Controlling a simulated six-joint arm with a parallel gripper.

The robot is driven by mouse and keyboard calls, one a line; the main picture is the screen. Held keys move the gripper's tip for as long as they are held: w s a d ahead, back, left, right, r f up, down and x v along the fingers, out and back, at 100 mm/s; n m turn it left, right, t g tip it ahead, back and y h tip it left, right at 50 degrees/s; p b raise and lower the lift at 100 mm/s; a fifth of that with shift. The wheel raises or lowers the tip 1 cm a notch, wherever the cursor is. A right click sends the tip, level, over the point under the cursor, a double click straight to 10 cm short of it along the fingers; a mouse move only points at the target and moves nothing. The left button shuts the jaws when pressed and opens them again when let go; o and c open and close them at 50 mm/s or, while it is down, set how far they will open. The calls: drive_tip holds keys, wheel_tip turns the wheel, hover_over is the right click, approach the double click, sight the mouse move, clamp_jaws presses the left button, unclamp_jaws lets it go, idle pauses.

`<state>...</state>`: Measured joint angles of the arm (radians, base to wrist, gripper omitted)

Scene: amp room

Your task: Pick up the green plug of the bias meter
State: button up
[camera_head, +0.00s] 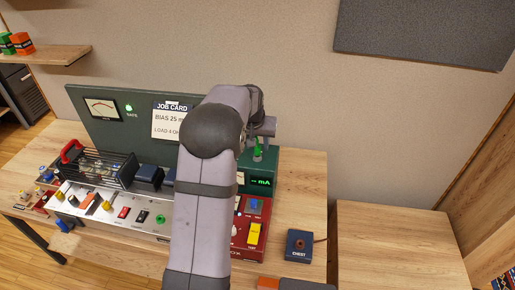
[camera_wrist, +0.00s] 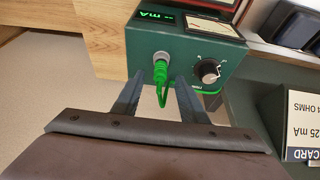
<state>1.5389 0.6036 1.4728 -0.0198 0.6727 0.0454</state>
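The bias meter is a dark green box (camera_head: 263,168) with a lit green "mA" display on its front, and it fills the upper middle of the wrist view (camera_wrist: 200,48). The green plug (camera_wrist: 160,73) sits in a round grey socket on the meter's top, with a green cable looping from it. In the head view the plug (camera_head: 257,152) shows just below my gripper (camera_head: 262,132). In the wrist view my gripper (camera_wrist: 159,80) is open, one finger on each side of the plug and cable, with visible gaps. The fingers do not appear to touch the plug.
A black knob (camera_wrist: 209,70) stands beside the socket on the meter's top. The job card (camera_head: 171,121) is on the green back panel. A red box with a yellow switch (camera_head: 254,233) stands in front of the meter.

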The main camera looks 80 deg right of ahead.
drive_tip(key=shift+p+x, duration=0.35)
drive_tip(key=shift+x, duration=0.95)
clamp_jaws()
drive_tip(key=shift+r, duration=0.15)
